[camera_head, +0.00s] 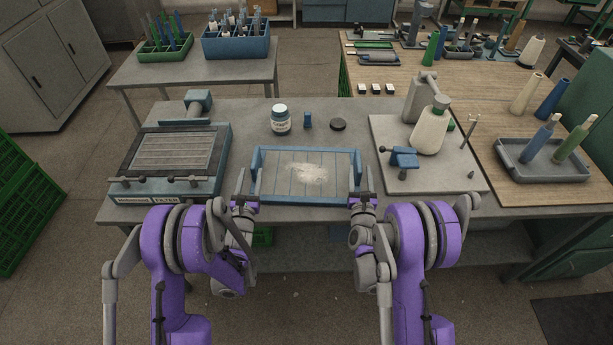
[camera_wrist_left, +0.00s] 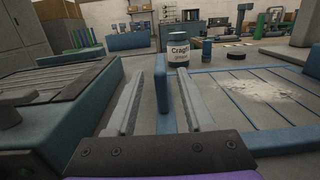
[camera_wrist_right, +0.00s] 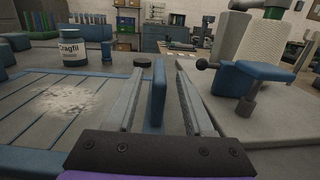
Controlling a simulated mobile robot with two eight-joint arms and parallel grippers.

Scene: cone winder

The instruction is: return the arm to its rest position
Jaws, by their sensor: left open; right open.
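A shallow blue tray (camera_head: 310,198) with a slatted grey floor and a patch of pale powder lies flat on the grey table. My left gripper (camera_head: 246,187) is open at the tray's left end. In the left wrist view the tray's upright blue end piece (camera_wrist_left: 163,95) shows between the two fingers, with gaps beside it. My right gripper (camera_head: 361,187) is open at the tray's right end. In the right wrist view the other blue end piece (camera_wrist_right: 158,95) stands between its fingers, also with gaps. Both grippers hold nothing.
A filter unit (camera_head: 172,155) stands left of the tray. A winder with a white cone (camera_head: 430,130) and blue clamp (camera_head: 404,158) stands right.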

